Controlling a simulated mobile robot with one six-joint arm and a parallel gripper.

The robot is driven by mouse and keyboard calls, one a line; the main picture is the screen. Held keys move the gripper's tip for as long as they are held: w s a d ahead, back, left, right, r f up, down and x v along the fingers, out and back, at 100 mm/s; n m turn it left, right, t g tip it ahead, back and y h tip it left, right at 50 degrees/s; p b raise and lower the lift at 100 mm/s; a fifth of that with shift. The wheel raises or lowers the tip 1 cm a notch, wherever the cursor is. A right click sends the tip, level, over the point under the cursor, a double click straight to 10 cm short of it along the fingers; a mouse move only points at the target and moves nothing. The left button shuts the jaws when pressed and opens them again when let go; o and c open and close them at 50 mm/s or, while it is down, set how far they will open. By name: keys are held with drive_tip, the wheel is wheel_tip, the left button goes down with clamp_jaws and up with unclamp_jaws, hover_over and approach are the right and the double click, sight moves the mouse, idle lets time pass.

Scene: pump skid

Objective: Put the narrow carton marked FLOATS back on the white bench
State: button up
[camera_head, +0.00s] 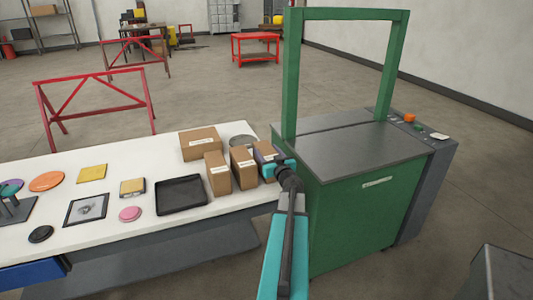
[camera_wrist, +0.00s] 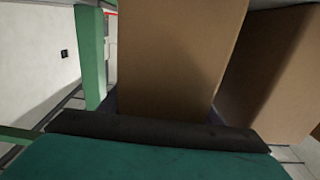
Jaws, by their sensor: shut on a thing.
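My gripper (camera_head: 279,168) is at the right end of the white bench (camera_head: 120,172), shut on a narrow brown carton (camera_head: 263,150) with a small white label. The label is too small to read in the head view. In the wrist view this carton (camera_wrist: 180,55) stands straight ahead of the dark jaw edge (camera_wrist: 160,130); its label is not visible there. My gripper hides part of the carton, and I cannot tell whether its base touches the bench. A second brown carton (camera_head: 243,167) stands just left of it and also shows in the wrist view (camera_wrist: 275,80).
Another narrow carton (camera_head: 217,173) and a wider carton (camera_head: 200,143) stand further left. A round grey lid-like thing (camera_head: 243,142) lies behind. A black tray (camera_head: 181,194) is on the bench. The green strapping machine (camera_head: 355,205) with its tall arch stands close on the right.

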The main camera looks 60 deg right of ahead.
drive_tip(key=shift+f, duration=0.1)
drive_tip(key=o, duration=1.5)
drive_tip(key=shift+s+a, duration=0.1)
drive_tip(key=v, duration=0.6)
drive_tip(key=p+v, duration=0.1)
drive_tip(key=v, duration=0.2)
drive_tip(key=shift+s+a+r, duration=0.15)
drive_tip(key=shift+r, duration=0.1)
drive_tip(key=shift+p, duration=0.4)
drive_tip(key=p+v, duration=0.2)
drive_tip(key=p, duration=0.2)
drive_tip(key=shift+s+a+f+p, duration=0.1)
drive_tip(key=shift+s+f+p, duration=0.05)
drive_tip(key=shift+p, duration=0.3)
